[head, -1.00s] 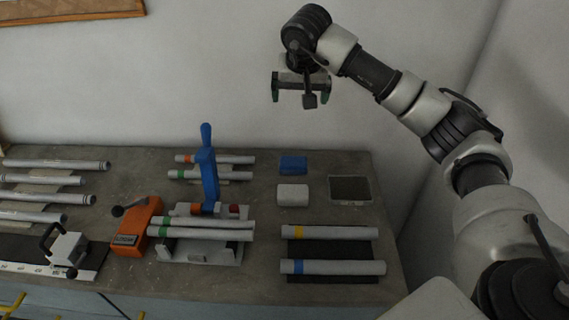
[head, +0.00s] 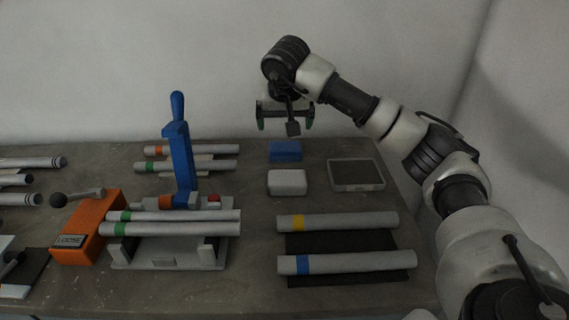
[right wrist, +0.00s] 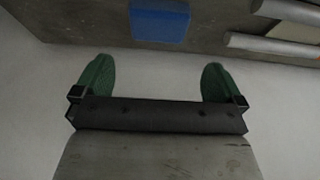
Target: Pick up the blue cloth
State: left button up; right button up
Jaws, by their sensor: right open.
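The blue cloth (head: 286,150) is a small folded block lying at the back of the grey bench, behind a white block. It also shows at the top of the right wrist view (right wrist: 160,21). My right gripper (head: 285,120) is above and behind the cloth, apart from it. In the right wrist view its two green fingertips (right wrist: 157,80) are spread wide with nothing between them. My left gripper is not in view.
A white block (head: 287,182) sits just in front of the cloth, and a shallow dark tray (head: 356,187) stands to its right. A jig with an upright blue handle (head: 182,160) and tubes is to the left. Two tubes (head: 340,221) lie on a dark mat in front.

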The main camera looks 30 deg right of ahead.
aim_at(285, 146)
jog(key=x, duration=0.5)
jog(key=shift+f, duration=0.15)
jog(key=x, duration=0.5)
jog(key=shift+s+f+p, duration=0.2)
jog(key=shift+s+p, duration=0.05)
jog(key=shift+p, duration=0.1)
jog(key=shift+r, duration=0.1)
jog(key=shift+c, duration=0.2)
jog(key=c, duration=0.6)
jog(key=shift+r, duration=0.1)
